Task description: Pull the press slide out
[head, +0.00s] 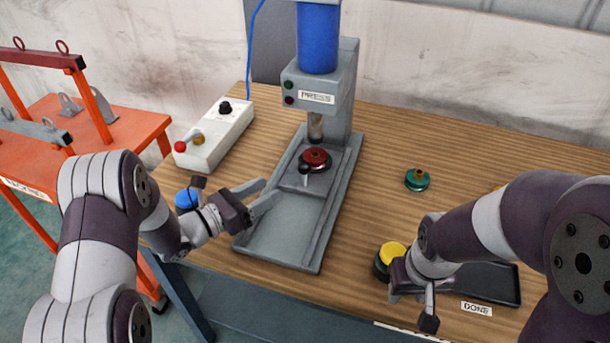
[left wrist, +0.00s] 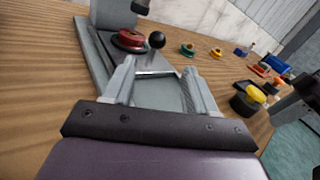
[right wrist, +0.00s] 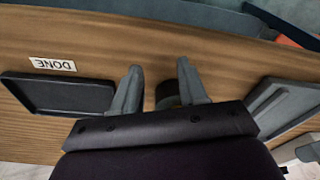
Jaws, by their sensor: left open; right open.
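The press (head: 318,100) stands on the wooden table. Its slide (head: 322,183) is a grey plate under the ram, at the back of a grey bed (head: 285,236). A red round part (head: 315,157) sits on it, and a knob handle (head: 304,169) stands at its front. My left gripper (head: 266,194) is open and empty, over the bed's left side, in front of the knob and apart from it. In the left wrist view the knob (left wrist: 157,40) lies beyond the open fingers (left wrist: 160,70). My right gripper (right wrist: 160,76) is open above the table's front right.
A yellow-topped black piece (head: 390,257) stands beside my right gripper. A black tray (head: 492,285) lies by the DONE label. A green part (head: 417,180) stands right of the press, a control box (head: 214,136) left. An orange bench (head: 90,130) stands far left.

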